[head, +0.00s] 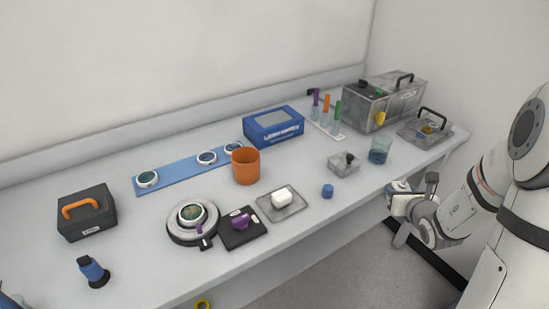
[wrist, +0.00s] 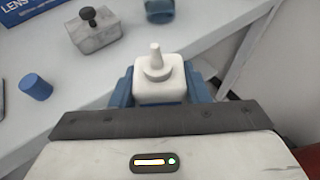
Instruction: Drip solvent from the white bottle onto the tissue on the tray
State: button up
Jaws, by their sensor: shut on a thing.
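My gripper (wrist: 160,92) is shut on the white bottle (wrist: 158,72), with one blue finger on each side of its body. The bottle has a narrow nozzle with no cap on it. In the head view my gripper (head: 398,190) is at the bench's front edge on the right, well to the right of the tray. The grey tray (head: 266,209) lies near the front edge at the middle. A folded white tissue (head: 282,197) sits on the tray. A blue cap (head: 328,191) stands on the bench between tray and gripper; the wrist view shows it too (wrist: 35,87).
A grey block with a black knob (head: 343,165) and a beaker of blue liquid (head: 380,151) stand behind my gripper. An orange cup (head: 245,167) is behind the tray. A black pad with a purple item (head: 241,224) lies left of it.

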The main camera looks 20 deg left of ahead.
jog(key=shift+w+a+r, duration=0.1)
jog(key=shift+a, duration=0.4)
jog(key=s+a+r+n+g+y, duration=0.1)
jog(key=s+a+r+g+y, duration=0.2)
jog(key=a, duration=0.8)
jog(key=s+a+r+n+g+y, duration=0.1)
jog(key=s+a+r+y, duration=0.25)
jog(key=a, duration=0.65)
jog(key=s+a+r+n+g+y, duration=0.15)
jog(key=s+a+r, duration=0.25)
jog(key=a, duration=0.7)
jog(key=f+m+y, duration=0.1)
jog(key=f+m, duration=0.1)
jog(key=m, duration=0.1)
jog(key=s+a+f+m+g+y, duration=0.1)
jog(key=f+m+y, duration=0.1)
jog(key=m, duration=0.1)
jog(key=f+m+y, duration=0.1)
jog(key=f+m, duration=0.1)
jog(key=m, duration=0.1)
jog(key=shift+s+a+f+g+y, duration=0.15)
jog(key=shift+a+g+y, duration=0.1)
jog(key=shift+g+y, duration=0.15)
jog(key=shift+s+a+f+m+t+y, duration=0.1)
jog(key=shift+f+m+t+y, duration=0.1)
jog(key=shift+m, duration=0.35)
jog(key=shift+f+m+t+y, duration=0.1)
jog(key=shift+m+y, duration=0.1)
jog(key=shift+m, duration=0.3)
